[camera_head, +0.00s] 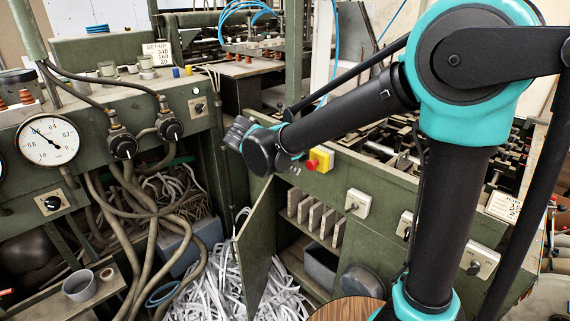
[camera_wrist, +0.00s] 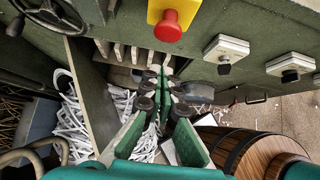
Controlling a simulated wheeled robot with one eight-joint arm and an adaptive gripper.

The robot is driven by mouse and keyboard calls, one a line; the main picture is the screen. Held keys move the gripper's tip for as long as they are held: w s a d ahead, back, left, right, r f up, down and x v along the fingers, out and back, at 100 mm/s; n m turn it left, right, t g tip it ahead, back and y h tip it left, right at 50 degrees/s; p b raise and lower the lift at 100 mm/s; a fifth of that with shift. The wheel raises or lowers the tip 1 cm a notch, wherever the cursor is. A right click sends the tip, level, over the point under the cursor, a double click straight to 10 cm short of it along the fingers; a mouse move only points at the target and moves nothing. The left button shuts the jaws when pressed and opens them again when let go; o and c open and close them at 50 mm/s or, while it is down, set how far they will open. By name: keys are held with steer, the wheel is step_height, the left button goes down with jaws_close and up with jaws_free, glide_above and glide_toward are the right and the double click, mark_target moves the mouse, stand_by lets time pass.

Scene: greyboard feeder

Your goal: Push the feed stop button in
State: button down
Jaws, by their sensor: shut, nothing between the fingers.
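The feed stop button looks to be the red mushroom button (camera_head: 311,164) on a yellow box (camera_head: 324,156), on the green front panel of the machine. It also shows at the top of the wrist view as a red knob (camera_wrist: 168,26) on a yellow plate (camera_wrist: 188,9). In the wrist view my gripper (camera_wrist: 165,78) is shut and empty, its fingertips together below the red button in the picture and apart from it. In the head view my arm's end is just left of the button, and the fingers cannot be made out.
Grey switch boxes (camera_head: 358,203) line the panel right of the button; two show in the wrist view (camera_wrist: 226,48). A green cabinet door (camera_head: 254,255) stands open below, beside shredded paper (camera_head: 205,285). A wooden barrel (camera_wrist: 245,150) stands at lower right.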

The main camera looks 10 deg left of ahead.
mark_target(309, 163)
steer(key=shift+w+d+f, duration=0.2)
steer(key=shift+w+d, duration=0.55)
steer(key=shift+w, duration=0.2)
steer(key=shift+w+d+f, duration=0.15)
steer(key=shift+w+d, duration=0.55)
steer(key=shift+w, duration=0.2)
steer(key=shift+w+d+r, duration=0.1)
steer(key=shift+w+d, duration=0.5)
steer(key=shift+w, duration=0.15)
